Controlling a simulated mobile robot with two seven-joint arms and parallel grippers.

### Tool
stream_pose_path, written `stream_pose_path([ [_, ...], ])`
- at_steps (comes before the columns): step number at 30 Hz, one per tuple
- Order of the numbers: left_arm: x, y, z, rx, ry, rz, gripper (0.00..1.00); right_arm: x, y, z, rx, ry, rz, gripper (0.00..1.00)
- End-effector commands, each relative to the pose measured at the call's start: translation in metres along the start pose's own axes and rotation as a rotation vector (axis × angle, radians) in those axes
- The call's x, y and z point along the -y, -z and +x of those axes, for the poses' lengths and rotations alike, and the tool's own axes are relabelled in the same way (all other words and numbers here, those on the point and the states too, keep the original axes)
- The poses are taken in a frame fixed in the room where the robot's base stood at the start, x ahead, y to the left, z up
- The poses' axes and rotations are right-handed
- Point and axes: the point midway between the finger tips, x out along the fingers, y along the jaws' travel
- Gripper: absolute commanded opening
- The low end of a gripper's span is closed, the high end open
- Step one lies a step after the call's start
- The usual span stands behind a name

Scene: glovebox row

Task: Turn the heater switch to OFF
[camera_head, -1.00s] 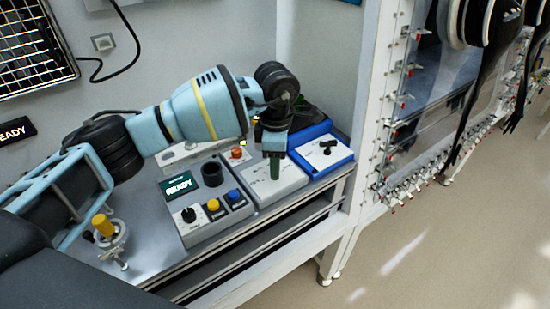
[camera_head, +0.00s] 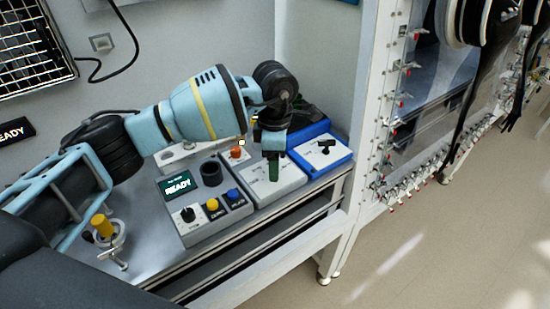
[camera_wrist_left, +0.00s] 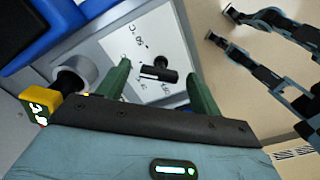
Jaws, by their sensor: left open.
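A white-topped box (camera_head: 288,182) on the bench lies under my left gripper (camera_head: 274,168), which reaches down over it from the left. The left wrist view shows a black bar-handled knob (camera_wrist_left: 160,74) on a white panel (camera_wrist_left: 175,45) with small marks around it, too small to read surely. I take this knob for the heater switch. In that view the green fingers of my left gripper (camera_wrist_left: 160,85) are apart, one on each side of the knob, with nothing gripped. Contact cannot be told. In the head view the arm hides the knob. My right gripper is not in view.
A control box (camera_head: 205,225) with a READY screen, a dark knob and yellow and blue buttons sits to the left. A blue box (camera_head: 333,172) with a black handle sits to the right. A yellow-topped fitting (camera_head: 103,226) stands near the bench's left.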

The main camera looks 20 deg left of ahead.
Motion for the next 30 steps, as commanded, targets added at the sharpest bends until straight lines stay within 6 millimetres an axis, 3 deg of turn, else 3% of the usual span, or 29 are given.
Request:
stream_pose_path([
  [15, -0.001, -0.001, -0.068, 0.002, -0.002, 0.0, 0.65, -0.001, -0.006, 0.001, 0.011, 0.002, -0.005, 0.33],
  [30, 0.0, 0.0, -0.077, 0.001, 0.0, 0.0, 0.65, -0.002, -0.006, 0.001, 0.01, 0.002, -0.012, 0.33],
])
